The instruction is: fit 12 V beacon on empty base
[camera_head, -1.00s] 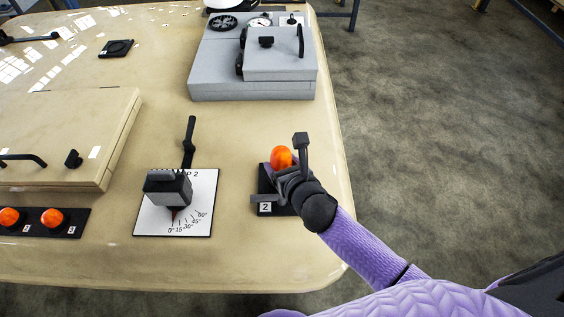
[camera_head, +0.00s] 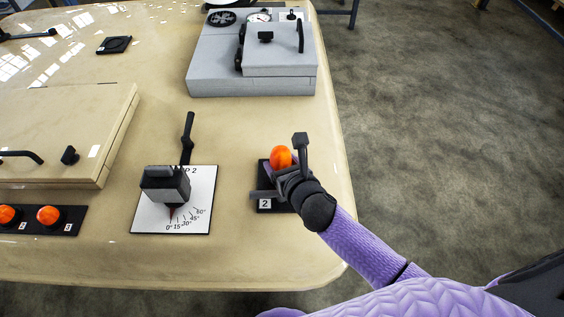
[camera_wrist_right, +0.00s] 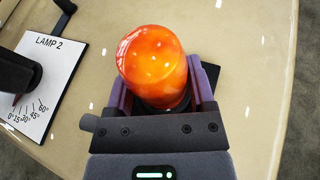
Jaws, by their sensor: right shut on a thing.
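My right gripper (camera_head: 288,168) is shut on an orange beacon (camera_head: 280,157) at the right side of the table. In the right wrist view the beacon (camera_wrist_right: 153,60) sits between the two fingers, tilted a little in the picture. A black base plate marked 2 (camera_head: 264,205) lies under the gripper, and the beacon is over it. The gripper hides the contact, so I cannot tell whether the beacon is seated. Two more orange beacons (camera_head: 48,215) stand on a black strip at the left front. My left gripper is not in view.
A lamp on a white angle card (camera_head: 145,215) stands left of the base plate. A grey box unit (camera_head: 215,75) is at the back, and a wooden panel (camera_head: 60,120) is at the left. A small black square plate (camera_head: 114,45) lies far left. The table's right edge is close to my arm.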

